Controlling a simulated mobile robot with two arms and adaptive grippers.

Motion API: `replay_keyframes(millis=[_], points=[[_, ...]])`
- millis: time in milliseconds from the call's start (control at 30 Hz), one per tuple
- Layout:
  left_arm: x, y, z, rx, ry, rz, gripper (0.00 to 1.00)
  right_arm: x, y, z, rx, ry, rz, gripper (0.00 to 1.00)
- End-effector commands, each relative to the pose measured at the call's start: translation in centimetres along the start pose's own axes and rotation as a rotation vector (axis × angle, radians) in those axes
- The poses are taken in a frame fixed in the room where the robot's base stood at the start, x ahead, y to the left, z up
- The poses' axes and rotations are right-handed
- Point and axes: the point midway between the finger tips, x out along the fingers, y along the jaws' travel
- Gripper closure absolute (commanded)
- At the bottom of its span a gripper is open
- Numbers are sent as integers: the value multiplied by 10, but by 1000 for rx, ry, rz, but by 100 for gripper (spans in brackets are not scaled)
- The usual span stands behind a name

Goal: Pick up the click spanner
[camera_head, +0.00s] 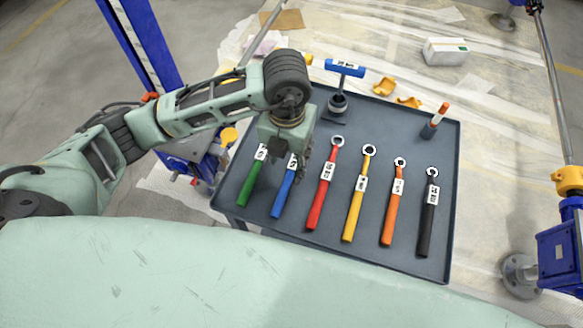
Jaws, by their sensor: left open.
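Several coloured spanners lie in a row on a dark grey tray table (395,125): green (251,182), blue (284,190), red (323,190), yellow (357,195), orange (392,208) and black (429,212). Each carries a white label, too small to read, so I cannot tell which one is the click spanner. My left gripper (300,168) is open and points down above the upper end of the blue spanner, left of the red one. It hides the heads of the green and blue spanners. I cannot see any contact. My right gripper is out of view.
A blue T-handled tool (345,70) stands at the table's back. A marker-like tool with an orange top (435,121) stands at the back right. Yellow pieces (384,87) and a white box (445,51) lie beyond the table. Blue jack posts stand left (145,45) and right (562,250).

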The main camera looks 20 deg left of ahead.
Motion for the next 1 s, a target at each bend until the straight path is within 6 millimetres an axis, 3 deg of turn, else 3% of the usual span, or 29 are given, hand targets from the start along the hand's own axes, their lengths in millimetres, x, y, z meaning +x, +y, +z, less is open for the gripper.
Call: replay_keyframes(millis=[100,233,400,533,667,1000], points=[[13,-2,-1,-2,3,0,56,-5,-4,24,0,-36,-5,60],[33,-5,-2,0,4,-1,56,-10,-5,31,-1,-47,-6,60],[53,-5,-1,0,1,-1,56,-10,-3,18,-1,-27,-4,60],[56,-5,0,0,-2,-2,56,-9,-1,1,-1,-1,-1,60],[56,-5,0,1,-1,-2,56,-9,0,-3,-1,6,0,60],[56,-5,0,0,-1,-2,85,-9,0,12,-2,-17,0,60]])
